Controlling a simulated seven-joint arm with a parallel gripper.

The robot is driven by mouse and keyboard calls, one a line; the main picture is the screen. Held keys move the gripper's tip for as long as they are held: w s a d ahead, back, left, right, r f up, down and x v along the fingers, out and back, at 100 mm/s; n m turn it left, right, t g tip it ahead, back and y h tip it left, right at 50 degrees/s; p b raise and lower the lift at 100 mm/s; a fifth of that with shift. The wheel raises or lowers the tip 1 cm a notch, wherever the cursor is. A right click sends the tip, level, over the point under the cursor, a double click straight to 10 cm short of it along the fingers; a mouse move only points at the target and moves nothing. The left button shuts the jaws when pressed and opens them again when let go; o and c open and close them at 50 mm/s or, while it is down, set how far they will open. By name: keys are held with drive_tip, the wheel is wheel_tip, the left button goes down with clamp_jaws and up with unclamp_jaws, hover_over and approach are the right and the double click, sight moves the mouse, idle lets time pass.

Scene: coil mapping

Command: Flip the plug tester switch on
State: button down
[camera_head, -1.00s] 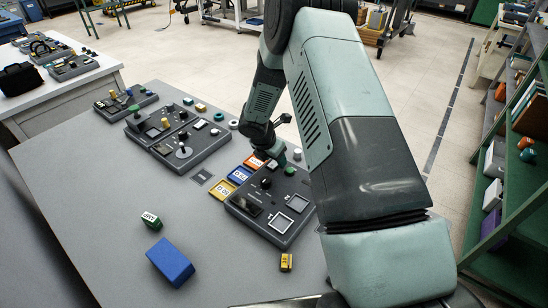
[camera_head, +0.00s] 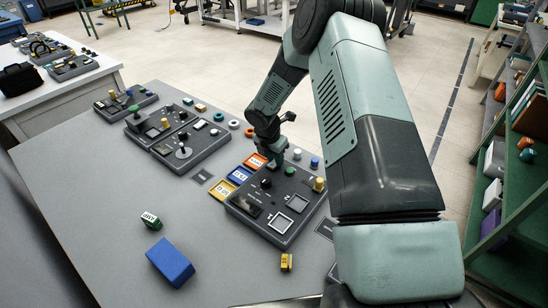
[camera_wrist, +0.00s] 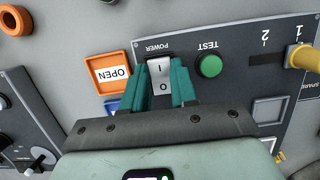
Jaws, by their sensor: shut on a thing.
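The plug tester is a dark grey panel (camera_head: 250,212) on the table in the head view. In the wrist view its white rocker switch (camera_wrist: 161,88), marked I and O, sits under the upside-down label POWER. My gripper (camera_wrist: 161,72) has its two teal fingers on either side of this switch, shut on it. The fingers and palm hide part of the switch's surroundings. In the head view my gripper (camera_head: 271,163) is at the panel's far edge, and the switch is hidden there. The tilt of the rocker is hard to tell.
A green TEST button (camera_wrist: 209,65) and a yellow knob (camera_wrist: 300,57) stand right of the switch. An orange OPEN block (camera_wrist: 111,73) lies left. A blue block (camera_head: 170,262) lies on the table's near part, with free room around it.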

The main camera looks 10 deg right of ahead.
sight(274, 162)
drive_tip(key=shift+w+d+g+y, duration=0.15)
drive_tip(key=shift+d+g+y, duration=0.05)
drive_tip(key=shift+g+y, duration=0.6)
drive_tip(key=c, duration=0.9)
unclamp_jaws()
drive_tip(key=r, duration=1)
drive_tip(key=shift+s+a+r, duration=0.2)
drive_tip(key=shift+a+r, duration=0.05)
drive_tip(key=shift+r, duration=0.1)
